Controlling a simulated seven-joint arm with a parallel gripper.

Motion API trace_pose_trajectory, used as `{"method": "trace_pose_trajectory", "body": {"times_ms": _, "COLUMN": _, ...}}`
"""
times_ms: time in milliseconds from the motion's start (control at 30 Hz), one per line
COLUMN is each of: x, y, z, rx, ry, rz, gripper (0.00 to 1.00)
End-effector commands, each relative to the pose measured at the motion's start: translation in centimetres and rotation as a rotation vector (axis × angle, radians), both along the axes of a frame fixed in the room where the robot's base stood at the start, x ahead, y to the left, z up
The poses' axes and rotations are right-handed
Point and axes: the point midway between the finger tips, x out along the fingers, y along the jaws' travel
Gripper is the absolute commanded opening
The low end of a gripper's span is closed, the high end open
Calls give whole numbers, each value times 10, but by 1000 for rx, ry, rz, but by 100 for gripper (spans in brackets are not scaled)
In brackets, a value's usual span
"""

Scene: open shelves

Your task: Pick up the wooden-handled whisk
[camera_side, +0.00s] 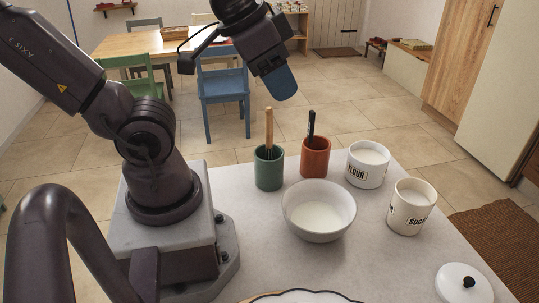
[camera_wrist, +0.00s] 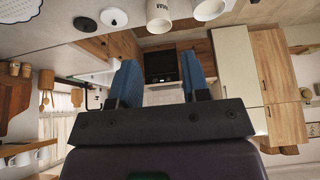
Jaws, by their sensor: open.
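The wooden-handled whisk (camera_side: 268,128) stands upright in a green cup (camera_side: 268,170) on the counter in the side view. Only its handle and a dark part at the cup's mouth show; its lower end is hidden inside the cup. My gripper (camera_side: 283,88) hangs above and slightly right of the handle, apart from it, with a blue fingertip pointing down. In the wrist view my gripper (camera_wrist: 160,78) shows two blue fingers spread apart with nothing between them. The whisk does not show in the wrist view.
An orange cup (camera_side: 315,158) with a black-handled utensil (camera_side: 311,124) stands close right of the green cup. A white bowl (camera_side: 318,212), a flour canister (camera_side: 367,168), a sugar canister (camera_side: 410,210) and a white lid (camera_side: 462,284) are also on the counter. The air around the handle is free.

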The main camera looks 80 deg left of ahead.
Motion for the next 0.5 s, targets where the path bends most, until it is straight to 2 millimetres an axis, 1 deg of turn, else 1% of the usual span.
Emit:
{"method": "trace_pose_trajectory", "body": {"times_ms": 100, "x": 0, "y": 0, "z": 0, "rx": 0, "ry": 0, "rz": 0, "gripper": 43}}
{"method": "trace_pose_trajectory", "body": {"times_ms": 133, "x": 0, "y": 0, "z": 0, "rx": 0, "ry": 0, "rz": 0, "gripper": 49}}
{"method": "trace_pose_trajectory", "body": {"times_ms": 400, "x": 0, "y": 0, "z": 0, "rx": 0, "ry": 0, "rz": 2, "gripper": 50}}
{"method": "trace_pose_trajectory", "body": {"times_ms": 467, "x": 0, "y": 4, "z": -1, "rx": 0, "ry": 6, "rz": 21, "gripper": 50}}
{"method": "trace_pose_trajectory", "body": {"times_ms": 500, "x": 1, "y": 9, "z": -5, "rx": -1, "ry": 25, "rz": 44, "gripper": 50}}
